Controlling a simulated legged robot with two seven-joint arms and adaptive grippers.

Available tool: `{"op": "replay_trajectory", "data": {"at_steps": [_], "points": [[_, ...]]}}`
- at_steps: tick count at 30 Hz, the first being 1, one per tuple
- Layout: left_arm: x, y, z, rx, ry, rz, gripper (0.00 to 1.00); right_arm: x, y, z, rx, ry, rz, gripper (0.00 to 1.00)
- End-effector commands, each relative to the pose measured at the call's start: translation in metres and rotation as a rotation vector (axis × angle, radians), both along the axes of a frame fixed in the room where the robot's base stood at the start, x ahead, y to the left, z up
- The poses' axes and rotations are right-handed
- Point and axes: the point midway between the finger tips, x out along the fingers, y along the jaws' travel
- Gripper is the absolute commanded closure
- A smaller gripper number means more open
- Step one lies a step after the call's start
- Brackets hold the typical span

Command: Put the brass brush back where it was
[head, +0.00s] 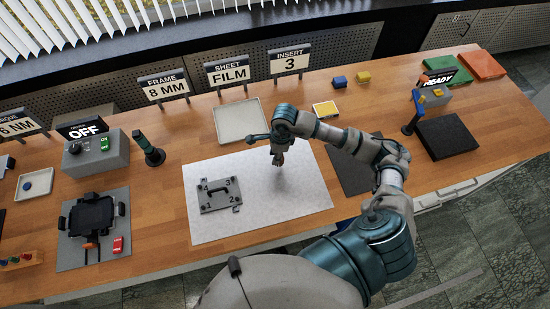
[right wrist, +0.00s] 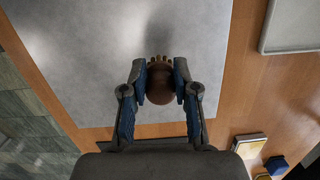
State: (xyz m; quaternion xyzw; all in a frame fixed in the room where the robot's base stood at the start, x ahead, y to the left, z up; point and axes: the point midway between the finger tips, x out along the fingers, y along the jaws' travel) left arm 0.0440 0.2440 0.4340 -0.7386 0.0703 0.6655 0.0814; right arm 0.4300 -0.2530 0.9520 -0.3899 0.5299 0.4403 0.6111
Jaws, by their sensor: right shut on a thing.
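My right gripper (head: 278,159) is above the right part of the pale grey mat (head: 300,195). In the right wrist view the gripper (right wrist: 160,72) is shut on the brass brush (right wrist: 160,86), with a finger on each side. The brush shows as a rounded brown handle with tan tips beyond it. The mat lies beneath it, with a soft shadow; the exact gap cannot be told. In the head view the brush is too small or hidden to make out. My left gripper is not in view.
A grey plate marked with numbers (head: 220,195) lies on the mat's left. An empty pale tray (head: 240,138) is behind the mat. A dark mat (head: 350,175) lies right, partly behind my arm. A yellow-topped pad (head: 326,109) and small blue block (head: 340,82) stand behind.

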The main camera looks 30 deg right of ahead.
Motion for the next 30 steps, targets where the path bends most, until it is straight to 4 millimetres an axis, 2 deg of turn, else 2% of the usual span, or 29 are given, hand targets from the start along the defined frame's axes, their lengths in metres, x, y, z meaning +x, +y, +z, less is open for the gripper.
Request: {"op": "replay_trajectory", "data": {"at_steps": [6, 16, 17, 18, 20, 30], "points": [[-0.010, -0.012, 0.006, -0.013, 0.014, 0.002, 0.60, -0.001, 0.004, -0.028, -0.002, 0.003, -0.001, 1.00], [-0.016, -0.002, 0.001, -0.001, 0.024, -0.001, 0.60, -0.001, 0.001, -0.034, -0.001, 0.001, 0.000, 1.00], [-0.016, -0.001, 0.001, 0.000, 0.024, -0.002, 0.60, -0.001, 0.001, -0.034, -0.001, 0.001, 0.000, 0.68], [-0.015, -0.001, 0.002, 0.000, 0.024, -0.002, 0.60, -0.001, 0.001, -0.033, 0.000, 0.002, 0.000, 0.58], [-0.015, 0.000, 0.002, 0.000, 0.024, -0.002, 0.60, -0.001, 0.001, -0.033, 0.000, 0.002, 0.000, 0.46], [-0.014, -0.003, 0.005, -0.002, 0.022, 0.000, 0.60, -0.001, 0.001, -0.030, -0.001, 0.001, 0.000, 0.46]]}}
